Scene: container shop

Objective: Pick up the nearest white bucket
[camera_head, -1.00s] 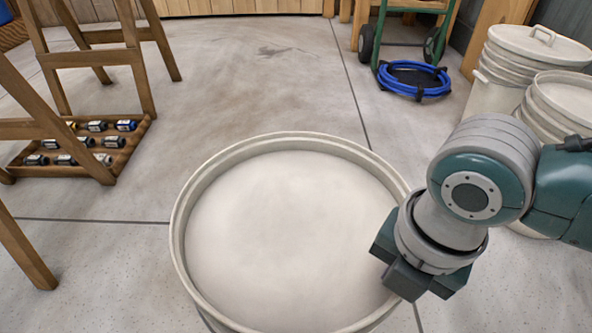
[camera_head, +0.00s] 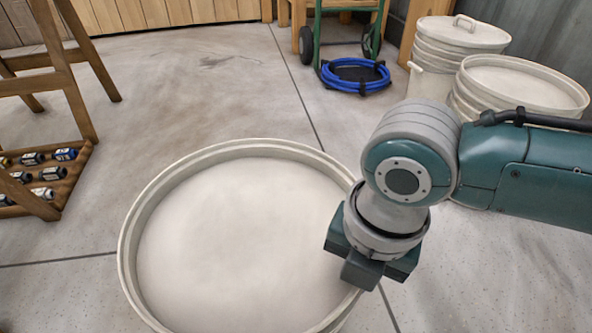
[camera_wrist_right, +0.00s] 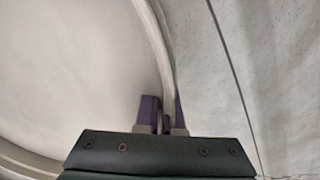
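A large round white bucket (camera_head: 240,235) with a pale, flat-looking inside stands in front of me in the head view. Its rim also shows in the right wrist view (camera_wrist_right: 152,25). My right gripper (camera_head: 362,272) is at the bucket's right rim, pointing down. In the right wrist view its two purple fingers (camera_wrist_right: 164,112) sit close on either side of the rim and look shut on it. The fingertips are hidden in the head view. My left gripper is not in view.
Two more white buckets stand at the right back, one lidded (camera_head: 465,32) and one in front (camera_head: 525,85). A green hand cart (camera_head: 318,40) and blue hose coil (camera_head: 355,76) are behind. A wooden frame (camera_head: 75,100) with small bottles is at left. The floor between is clear.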

